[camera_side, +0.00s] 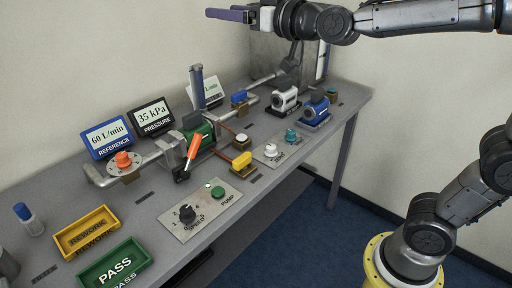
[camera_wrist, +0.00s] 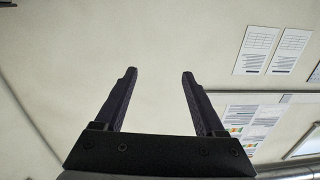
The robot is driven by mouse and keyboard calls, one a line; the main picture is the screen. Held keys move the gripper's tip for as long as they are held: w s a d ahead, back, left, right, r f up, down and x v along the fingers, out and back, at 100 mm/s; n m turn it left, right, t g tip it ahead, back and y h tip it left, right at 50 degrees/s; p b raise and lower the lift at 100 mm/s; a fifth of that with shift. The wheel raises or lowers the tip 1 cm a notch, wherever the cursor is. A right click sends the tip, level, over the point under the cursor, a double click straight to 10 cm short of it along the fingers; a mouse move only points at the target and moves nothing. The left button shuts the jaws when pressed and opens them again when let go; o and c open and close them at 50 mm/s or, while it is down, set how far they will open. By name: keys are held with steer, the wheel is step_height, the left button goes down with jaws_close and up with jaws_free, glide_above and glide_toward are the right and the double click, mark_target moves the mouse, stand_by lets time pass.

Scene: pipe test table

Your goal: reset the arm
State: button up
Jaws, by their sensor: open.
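My gripper (camera_wrist: 160,75) shows in the wrist view with its two dark fingers apart and nothing between them. Behind the fingers is a plain wall. In the side view my gripper (camera_side: 208,13) is at the top, high above the far part of the table, pointing left and clear of everything on it. My arm reaches in from the upper right.
The grey table (camera_side: 150,197) carries a pipe rig with an orange-handled valve (camera_side: 193,148), a reference display (camera_side: 107,137), a pressure display (camera_side: 151,117), a speed panel (camera_side: 181,223), a yellow rework tray (camera_side: 87,232) and a green pass tray (camera_side: 115,266). Papers (camera_wrist: 255,50) hang on the wall.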

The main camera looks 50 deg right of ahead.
steer(key=s+d+f+g, duration=0.2)
steer(key=s+f+g, duration=0.4)
steer(key=s+f, duration=0.5)
steer(key=s+d+f+g+h, duration=0.1)
steer(key=s+f+g, duration=0.5)
steer(key=s+f, duration=0.6)
steer(key=s+d, duration=0.1)
steer(key=s, duration=0.5)
steer(key=shift+s+f, duration=0.15)
steer(key=shift+s, duration=0.1)
